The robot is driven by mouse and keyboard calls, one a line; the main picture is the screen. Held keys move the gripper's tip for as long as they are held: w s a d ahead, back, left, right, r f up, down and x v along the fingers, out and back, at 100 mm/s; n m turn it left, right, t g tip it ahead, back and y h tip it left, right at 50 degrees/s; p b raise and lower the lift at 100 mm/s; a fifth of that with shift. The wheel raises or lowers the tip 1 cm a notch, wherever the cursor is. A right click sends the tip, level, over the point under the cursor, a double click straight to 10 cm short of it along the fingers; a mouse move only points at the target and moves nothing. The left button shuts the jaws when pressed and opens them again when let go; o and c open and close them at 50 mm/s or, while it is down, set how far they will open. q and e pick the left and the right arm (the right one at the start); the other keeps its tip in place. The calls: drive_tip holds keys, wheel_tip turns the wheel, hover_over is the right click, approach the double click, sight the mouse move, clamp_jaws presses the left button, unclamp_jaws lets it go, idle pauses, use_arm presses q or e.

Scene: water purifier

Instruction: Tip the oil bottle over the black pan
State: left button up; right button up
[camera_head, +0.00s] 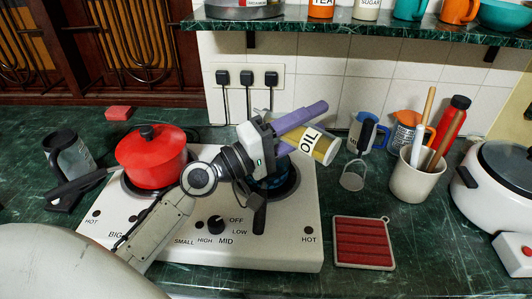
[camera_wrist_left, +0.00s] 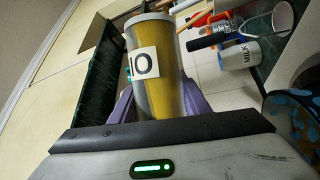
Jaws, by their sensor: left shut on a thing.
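The oil bottle (camera_head: 326,150), a yellow and grey cylinder with a white label reading OIL, is held tilted above the right side of the stove. My left gripper (camera_head: 303,134) is shut on it, with purple fingers along its sides. In the left wrist view the bottle (camera_wrist_left: 155,65) stands out between the fingers (camera_wrist_left: 157,103). A dark round pan (camera_head: 289,187) appears to sit on the right burner below, with a black handle (camera_head: 260,214) toward the front. My gripper and arm hide most of it. No flow of oil is visible. My right gripper is not in view.
A red pot (camera_head: 150,160) with a black handle stands on the left burner. Right of the stove are a red mat (camera_head: 363,242), a small strainer (camera_head: 352,179), mugs, and a utensil crock (camera_head: 414,181). A white cooker (camera_head: 485,195) stands at the far right. A shelf (camera_head: 375,28) runs above.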

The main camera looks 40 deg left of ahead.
use_arm(q)
drive_tip(key=f+m+g+y+p, duration=0.1)
drive_tip(key=m, duration=0.3)
drive_tip(key=f+m+g+y+p, duration=0.1)
drive_tip(key=m+g+y, duration=0.1)
drive_tip(key=m, duration=0.3)
drive_tip(key=f+m+g+y+p, duration=0.1)
drive_tip(key=m+g+y, duration=0.1)
drive_tip(key=m, duration=0.2)
drive_tip(key=shift+a+f+m, duration=0.15)
drive_tip(key=shift+a+m, duration=0.1)
drive_tip(key=shift+m, duration=0.15)
idle(0.3)
